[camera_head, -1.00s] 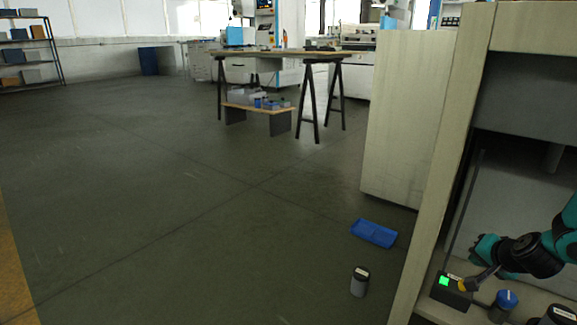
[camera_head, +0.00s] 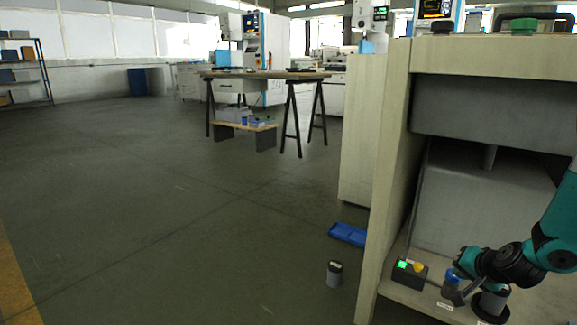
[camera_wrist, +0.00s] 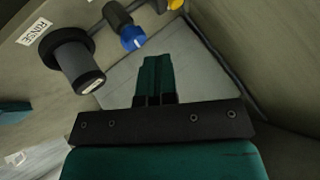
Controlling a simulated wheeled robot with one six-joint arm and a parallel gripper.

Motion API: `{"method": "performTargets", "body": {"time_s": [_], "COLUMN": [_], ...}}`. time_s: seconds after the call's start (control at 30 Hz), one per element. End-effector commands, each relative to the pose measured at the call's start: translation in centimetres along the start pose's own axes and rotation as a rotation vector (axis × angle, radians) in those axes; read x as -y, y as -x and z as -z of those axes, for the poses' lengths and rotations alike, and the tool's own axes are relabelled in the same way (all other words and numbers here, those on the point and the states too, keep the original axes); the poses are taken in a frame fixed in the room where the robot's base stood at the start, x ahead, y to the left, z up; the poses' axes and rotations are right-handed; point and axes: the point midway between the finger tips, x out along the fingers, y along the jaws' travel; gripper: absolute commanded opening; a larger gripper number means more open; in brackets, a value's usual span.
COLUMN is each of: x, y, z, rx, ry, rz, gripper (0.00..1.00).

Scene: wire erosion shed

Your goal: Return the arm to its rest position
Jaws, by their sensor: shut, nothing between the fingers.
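My arm reaches in from the right edge of the head view into the lower bay of a pale cabinet. My gripper (camera_head: 458,270) is low over the shelf, close to a blue-capped container (camera_head: 452,281); I cannot tell if they touch in that view. In the wrist view my teal fingers (camera_wrist: 155,75) are together with nothing between them. There the blue cap (camera_wrist: 132,38) lies beyond the fingertips, and a dark cylinder (camera_wrist: 72,58) stands to the left near a label reading "RINSE".
A control box (camera_head: 409,271) with a green light and yellow button sits left of my gripper. A dark round container (camera_head: 490,304) stands below my wrist. The cabinet's side panel (camera_head: 385,200) is close by. A blue tray (camera_head: 348,235) and a jar (camera_head: 335,274) lie on the otherwise open floor.

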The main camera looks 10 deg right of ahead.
Motion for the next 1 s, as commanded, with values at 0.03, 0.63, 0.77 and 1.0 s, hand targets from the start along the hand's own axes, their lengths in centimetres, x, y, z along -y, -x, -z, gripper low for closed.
{"method": "performTargets", "body": {"time_s": [0.03, 0.63, 0.77, 1.0], "x": [0.9, 18.8, 25.4, 31.4], "y": [0.5, 9.9, 16.7, 31.1], "z": [0.0, -5.0, -8.8, -16.3], "rx": [0.012, 0.313, 0.457, 0.71], "ry": [0.014, 0.36, 0.547, 0.923], "rz": [0.008, 0.181, 0.25, 0.34], "gripper": [0.0, 0.0, 0.0, 0.0]}}
